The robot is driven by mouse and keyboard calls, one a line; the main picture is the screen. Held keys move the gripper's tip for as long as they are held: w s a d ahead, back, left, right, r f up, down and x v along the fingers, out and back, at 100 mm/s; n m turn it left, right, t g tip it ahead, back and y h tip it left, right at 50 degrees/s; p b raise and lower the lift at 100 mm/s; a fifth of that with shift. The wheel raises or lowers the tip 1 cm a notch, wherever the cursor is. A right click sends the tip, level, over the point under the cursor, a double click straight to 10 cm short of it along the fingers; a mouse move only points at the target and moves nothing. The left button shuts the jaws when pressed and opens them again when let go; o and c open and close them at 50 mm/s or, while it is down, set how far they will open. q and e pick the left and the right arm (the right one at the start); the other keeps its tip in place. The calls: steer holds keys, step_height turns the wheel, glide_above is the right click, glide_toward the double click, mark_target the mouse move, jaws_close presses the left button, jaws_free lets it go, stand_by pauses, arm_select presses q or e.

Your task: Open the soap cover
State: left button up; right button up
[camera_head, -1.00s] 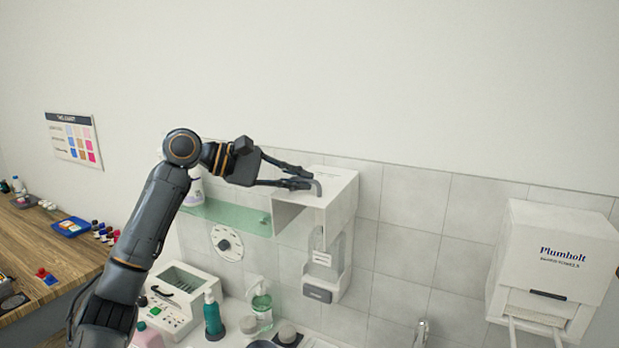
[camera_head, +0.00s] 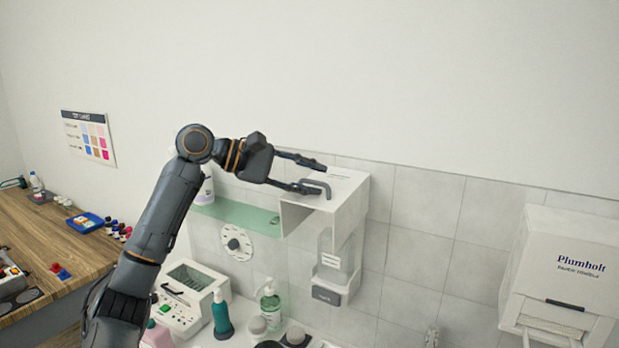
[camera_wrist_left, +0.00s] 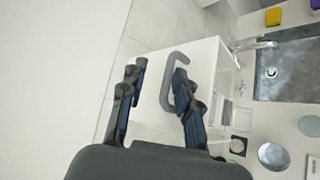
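The soap cover (camera_head: 350,192) is a white box over a soap dispenser (camera_head: 334,262) on the tiled wall. A grey bent handle (camera_head: 318,184) stands on its top; it also shows in the left wrist view (camera_wrist_left: 168,82). My left gripper (camera_head: 322,178) is open at the handle. In the left wrist view, my left gripper (camera_wrist_left: 159,70) has its fingers apart, with the handle between them, nearer the right finger. I cannot tell whether that finger touches it. The cover's side facing left is open. My right gripper is not in view.
A greenish glass shelf (camera_head: 237,215) sits left of the cover. Below stand a green bottle (camera_head: 221,318), a pump bottle (camera_head: 270,305) and a white device (camera_head: 190,300). A towel dispenser (camera_head: 565,270) hangs at right. The wall above is clear.

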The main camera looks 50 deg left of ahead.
arm_select(q)
steer(key=v, duration=1.1)
steer(key=shift+s+a+r, duration=0.2)
steer(key=shift+s, duration=0.05)
